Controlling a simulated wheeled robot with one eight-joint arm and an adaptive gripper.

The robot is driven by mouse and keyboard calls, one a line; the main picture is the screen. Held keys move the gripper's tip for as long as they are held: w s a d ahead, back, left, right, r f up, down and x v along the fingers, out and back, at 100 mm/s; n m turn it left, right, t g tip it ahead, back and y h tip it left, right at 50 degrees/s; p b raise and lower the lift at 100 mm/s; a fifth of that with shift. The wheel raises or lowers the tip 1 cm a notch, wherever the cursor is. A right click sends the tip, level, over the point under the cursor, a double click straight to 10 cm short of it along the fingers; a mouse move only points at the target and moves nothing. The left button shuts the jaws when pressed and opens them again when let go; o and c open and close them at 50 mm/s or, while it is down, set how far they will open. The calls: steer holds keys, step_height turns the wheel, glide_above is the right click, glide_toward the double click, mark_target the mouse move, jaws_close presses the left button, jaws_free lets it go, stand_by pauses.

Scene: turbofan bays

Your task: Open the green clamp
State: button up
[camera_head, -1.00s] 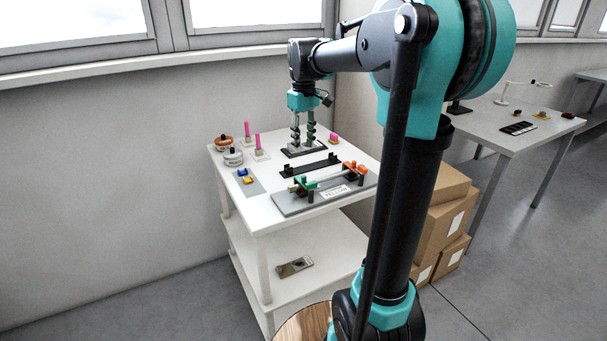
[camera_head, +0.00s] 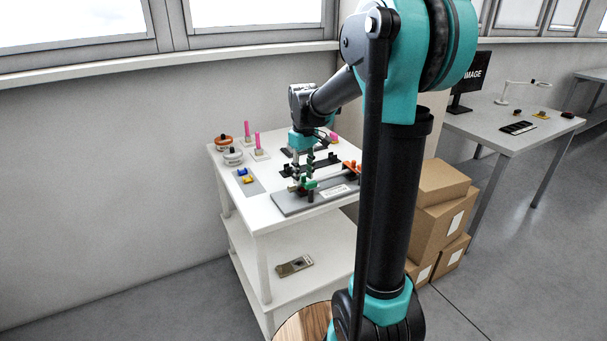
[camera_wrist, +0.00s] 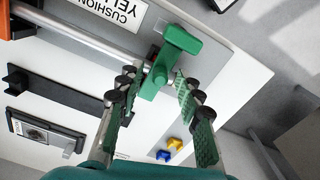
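The green clamp (camera_wrist: 172,58) sits at one end of a metal rod on a grey fixture plate in the wrist view. In the head view the green clamp (camera_head: 309,184) shows at the front left of that plate, partly hidden by the fingers. My gripper (camera_wrist: 158,88) is open, with its two green-padded fingers spread on either side of the clamp's lower part. I cannot tell whether either finger touches it. In the head view my gripper (camera_head: 300,180) points down at the clamp.
An orange clamp (camera_head: 352,166) holds the rod's other end. A black bracket (camera_wrist: 60,97) lies beside the plate (camera_head: 290,207). Blue and yellow pieces (camera_head: 245,176), pink pegs (camera_head: 257,140) and two round containers (camera_head: 233,157) stand on the white table's left side. Cardboard boxes (camera_head: 440,210) stand to the right.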

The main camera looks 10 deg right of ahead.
steer(key=shift+c, duration=0.6)
jaws_close()
steer(key=shift+w+a+r+g+h, duration=0.1)
steer(key=shift+w+r+g+h, duration=0.2)
steer(key=shift+g, duration=0.45)
steer(key=shift+w+a+r+g+h, duration=0.15)
steer(key=shift+w+g, duration=0.1)
steer(key=shift+g, duration=0.55)
steer(key=shift+w+r+g+h, duration=0.25)
steer(key=shift+w+g, duration=0.05)
steer(key=shift+g, duration=0.45)
